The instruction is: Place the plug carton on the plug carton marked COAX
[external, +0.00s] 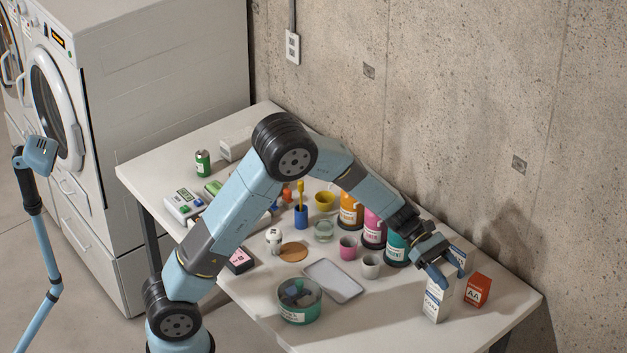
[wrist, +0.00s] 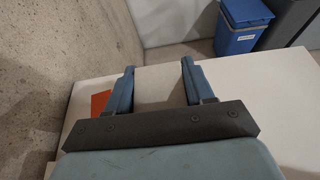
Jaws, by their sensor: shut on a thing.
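My gripper (external: 448,272) is shut on a pale carton at the right end of the table. A white face with small print (external: 436,304) shows below the fingers in the external view. The fingers hide the middle, and I cannot tell whether this is one tall carton or one carton over another. The lower end is at or close to the tabletop. In the wrist view a tan-grey surface (wrist: 160,88) fills the gap between the fingers. I cannot read the mark COAX on anything.
A red-orange AA box (external: 477,290) stands just right of the carton. Orange, pink and teal bottles (external: 396,250), cups (external: 370,266), a grey tray (external: 333,281) and a green-rimmed bowl (external: 299,301) lie to the left. The concrete wall is behind. The table's front right corner is clear.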

